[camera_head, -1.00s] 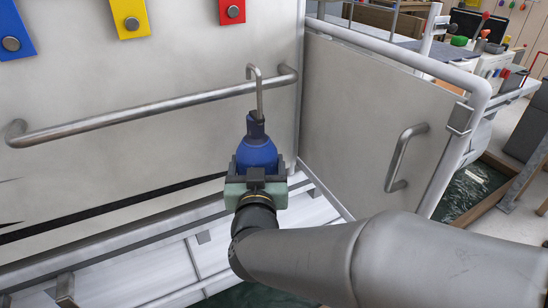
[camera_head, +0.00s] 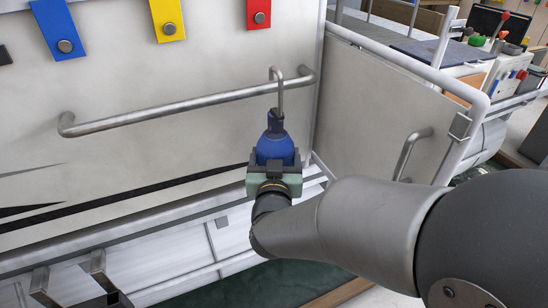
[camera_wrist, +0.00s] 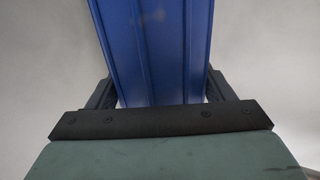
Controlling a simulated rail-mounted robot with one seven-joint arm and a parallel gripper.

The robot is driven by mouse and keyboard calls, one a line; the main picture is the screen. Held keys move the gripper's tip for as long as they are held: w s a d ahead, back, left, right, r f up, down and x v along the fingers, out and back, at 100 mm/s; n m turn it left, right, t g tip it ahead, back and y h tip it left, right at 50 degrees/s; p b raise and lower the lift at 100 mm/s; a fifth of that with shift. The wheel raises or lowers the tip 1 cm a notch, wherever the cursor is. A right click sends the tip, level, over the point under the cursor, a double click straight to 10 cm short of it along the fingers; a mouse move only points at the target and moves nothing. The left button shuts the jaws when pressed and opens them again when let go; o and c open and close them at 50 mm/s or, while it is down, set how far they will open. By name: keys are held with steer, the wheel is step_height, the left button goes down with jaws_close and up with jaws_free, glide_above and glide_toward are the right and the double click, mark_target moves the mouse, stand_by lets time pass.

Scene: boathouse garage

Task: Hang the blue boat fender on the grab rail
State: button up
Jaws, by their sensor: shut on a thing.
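The blue boat fender (camera_head: 275,147) is upright, with a dark top and a metal hook (camera_head: 281,95) rising from it. My gripper (camera_head: 274,168) is shut on the fender's lower body; the fender also fills the middle of the wrist view (camera_wrist: 157,50) between the two dark fingers. The grab rail (camera_head: 190,104) is a horizontal metal bar on the pale wall. The hook's bent top overlaps the rail near its right end in the head view. I cannot tell whether the hook touches the rail or is only in front of it.
Blue (camera_head: 58,28), yellow (camera_head: 167,18) and red (camera_head: 259,14) tabs are fixed to the wall above the rail. A side panel (camera_head: 370,95) with a vertical handle (camera_head: 408,155) stands to the right. A white ledge (camera_head: 180,262) runs below, with dark water beneath.

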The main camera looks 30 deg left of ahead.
steer(key=shift+w+a, duration=0.6)
steer(key=shift+a, duration=0.35)
steer(key=shift+w+a, duration=0.6)
steer(key=shift+a, duration=0.3)
steer(key=shift+a+f+b, duration=0.1)
steer(key=shift+f+b, duration=1.5)
steer(key=shift+b, duration=0.35)
steer(key=o, duration=1.3)
steer(key=shift+f, duration=0.1)
steer(key=shift+f, duration=0.15)
